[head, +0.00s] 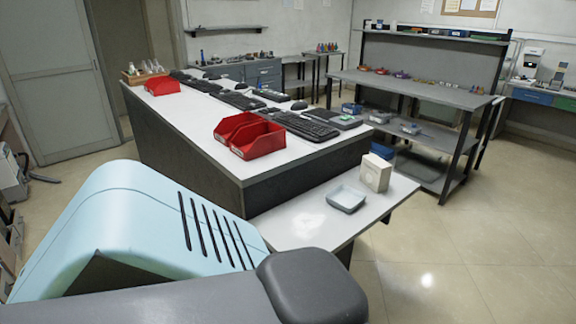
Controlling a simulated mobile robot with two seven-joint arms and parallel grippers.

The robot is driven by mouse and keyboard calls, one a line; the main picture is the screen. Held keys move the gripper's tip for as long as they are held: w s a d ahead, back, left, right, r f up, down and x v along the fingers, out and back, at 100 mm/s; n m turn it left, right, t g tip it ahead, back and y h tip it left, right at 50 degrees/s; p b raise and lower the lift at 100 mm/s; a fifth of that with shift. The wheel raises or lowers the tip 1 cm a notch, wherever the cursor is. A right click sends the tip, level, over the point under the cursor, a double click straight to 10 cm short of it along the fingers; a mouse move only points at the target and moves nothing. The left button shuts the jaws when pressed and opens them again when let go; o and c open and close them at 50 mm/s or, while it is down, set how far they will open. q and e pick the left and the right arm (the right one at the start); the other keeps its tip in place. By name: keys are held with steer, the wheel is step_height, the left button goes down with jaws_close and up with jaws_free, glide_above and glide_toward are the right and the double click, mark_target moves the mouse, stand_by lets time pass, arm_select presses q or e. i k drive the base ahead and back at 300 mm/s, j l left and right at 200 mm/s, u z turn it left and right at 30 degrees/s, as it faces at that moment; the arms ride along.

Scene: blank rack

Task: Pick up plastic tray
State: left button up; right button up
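A shallow, pale grey-blue plastic tray (346,199) lies on the low white table (300,222) in the head view. It looks empty, with its open side up. A cream-coloured block (376,173) stands right beside it on the right; I cannot tell whether they touch. Neither my left nor my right gripper is in view, so their position relative to the tray does not show.
A higher white counter (200,108) with dark sides rises behind the low table, holding red bins (258,140) and keyboards (305,126). A grey shelf rack (415,92) stands at the back right. The tiled floor (480,235) at the right is clear.

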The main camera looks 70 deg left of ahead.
mark_target(346, 199)
steer(key=u, duration=1.7)
